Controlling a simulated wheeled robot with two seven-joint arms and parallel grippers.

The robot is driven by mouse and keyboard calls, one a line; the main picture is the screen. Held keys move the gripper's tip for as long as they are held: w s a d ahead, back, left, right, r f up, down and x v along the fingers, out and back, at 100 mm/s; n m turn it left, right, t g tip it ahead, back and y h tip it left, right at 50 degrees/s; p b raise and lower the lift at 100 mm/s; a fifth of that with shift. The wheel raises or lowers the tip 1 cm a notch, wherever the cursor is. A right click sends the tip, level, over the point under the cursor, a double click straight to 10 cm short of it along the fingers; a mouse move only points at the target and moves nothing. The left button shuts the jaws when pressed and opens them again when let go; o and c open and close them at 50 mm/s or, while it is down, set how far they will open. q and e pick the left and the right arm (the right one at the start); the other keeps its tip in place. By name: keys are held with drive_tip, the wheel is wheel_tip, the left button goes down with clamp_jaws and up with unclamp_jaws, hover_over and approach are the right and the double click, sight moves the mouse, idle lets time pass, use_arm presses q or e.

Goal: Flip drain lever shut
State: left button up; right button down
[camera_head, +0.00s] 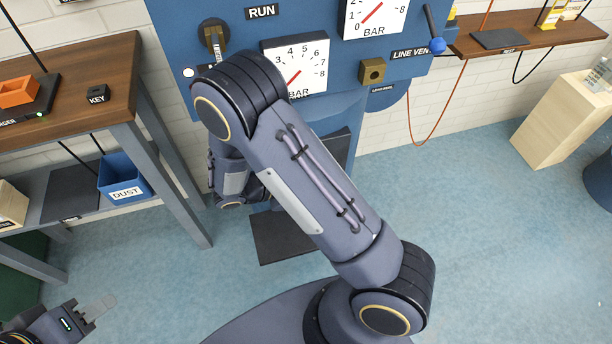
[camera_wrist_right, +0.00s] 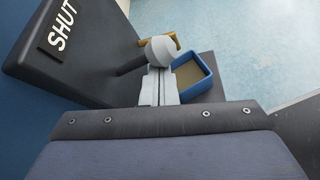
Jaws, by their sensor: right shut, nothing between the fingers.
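In the right wrist view the drain lever is a dark rod with a pale grey ball knob (camera_wrist_right: 161,50), coming out of a dark housing (camera_wrist_right: 85,55). A SHUT label (camera_wrist_right: 62,27) is on that housing. My right gripper (camera_wrist_right: 158,82) is shut and empty, its fingertips right at the knob; I cannot tell whether they touch it. In the head view my right arm hides the lever and the right gripper. My left gripper (camera_head: 98,308) is at the lower left, far from the lever; its finger gap is unclear.
A blue open container (camera_wrist_right: 192,78) stands beyond the right fingers. The blue machine panel (camera_head: 235,55) carries gauges and a blue-ball vent lever (camera_head: 437,45). A wooden bench (camera_head: 90,75) stands left, with a DUST bin (camera_head: 122,178) below.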

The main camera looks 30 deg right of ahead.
use_arm(q)
wheel_tip(320, 180, up, 2)
drive_tip(key=shift+r+p, duration=0.25)
drive_tip(key=shift+p, duration=0.7)
use_arm(e)
drive_tip(key=shift+w+d+r+n+g, duration=0.1)
drive_tip(key=shift+r+n+g, duration=0.6)
drive_tip(key=shift+r, duration=0.05)
use_arm(q)
drive_tip(key=shift+r, duration=0.15)
use_arm(e)
drive_tip(key=shift+w, duration=0.1)
use_arm(q)
drive_tip(key=shift+r, duration=0.1)
use_arm(e)
drive_tip(key=shift+r, duration=0.15)
